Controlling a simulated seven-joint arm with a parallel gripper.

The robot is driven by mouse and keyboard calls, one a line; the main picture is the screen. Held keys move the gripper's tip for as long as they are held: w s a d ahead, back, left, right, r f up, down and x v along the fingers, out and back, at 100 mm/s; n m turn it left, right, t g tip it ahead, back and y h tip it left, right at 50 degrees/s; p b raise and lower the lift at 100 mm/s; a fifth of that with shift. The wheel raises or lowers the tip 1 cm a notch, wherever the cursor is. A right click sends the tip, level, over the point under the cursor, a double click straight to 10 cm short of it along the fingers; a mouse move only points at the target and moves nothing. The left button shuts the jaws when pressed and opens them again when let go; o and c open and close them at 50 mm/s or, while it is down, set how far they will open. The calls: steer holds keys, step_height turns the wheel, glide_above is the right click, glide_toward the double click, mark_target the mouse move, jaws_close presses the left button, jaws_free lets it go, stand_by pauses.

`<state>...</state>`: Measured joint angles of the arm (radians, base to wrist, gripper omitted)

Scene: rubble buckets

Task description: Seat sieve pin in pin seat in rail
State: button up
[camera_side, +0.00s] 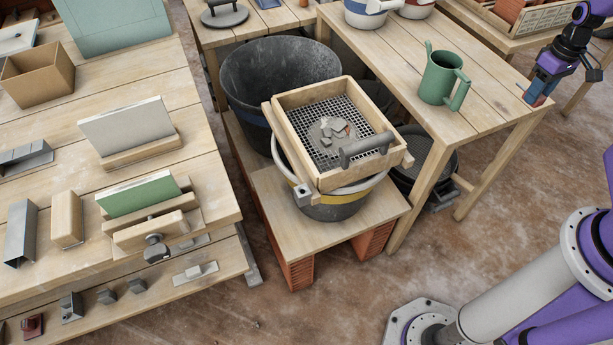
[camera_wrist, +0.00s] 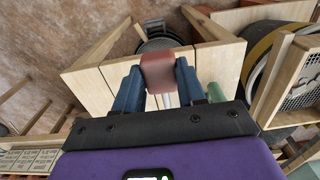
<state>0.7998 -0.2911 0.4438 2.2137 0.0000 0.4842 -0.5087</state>
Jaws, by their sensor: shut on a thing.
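My gripper (camera_side: 537,90) is at the upper right, above the right end of the right-hand table. Its blue fingers are shut on a red-brown block-headed piece, the sieve pin (camera_wrist: 158,72), also seen small in the side view (camera_side: 539,101). The pin's lower part is mostly hidden. The wooden sieve (camera_side: 290,122) with wire mesh lies across the yellow-rimmed bucket (camera_side: 335,208), well left of my gripper. A wooden rail (camera_side: 408,160) shows at its right edge. A small grey metal fitting (camera_side: 303,194), possibly the pin seat, is at the sieve's near-left corner; its opening is unclear.
A green jug (camera_side: 440,78) stands on the right-hand table (camera_side: 490,108), between my gripper and the sieve. Stones (camera_side: 334,130) and a dark-handled tool (camera_side: 366,149) are on the sieve. A large black bucket (camera_side: 270,75) stands behind. The left bench (camera_side: 90,180) holds boards and blocks.

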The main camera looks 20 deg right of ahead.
steer(key=shift+o, duration=1.4)
steer(key=shift+c, duration=1.4)
steer(key=shift+r, duration=0.1)
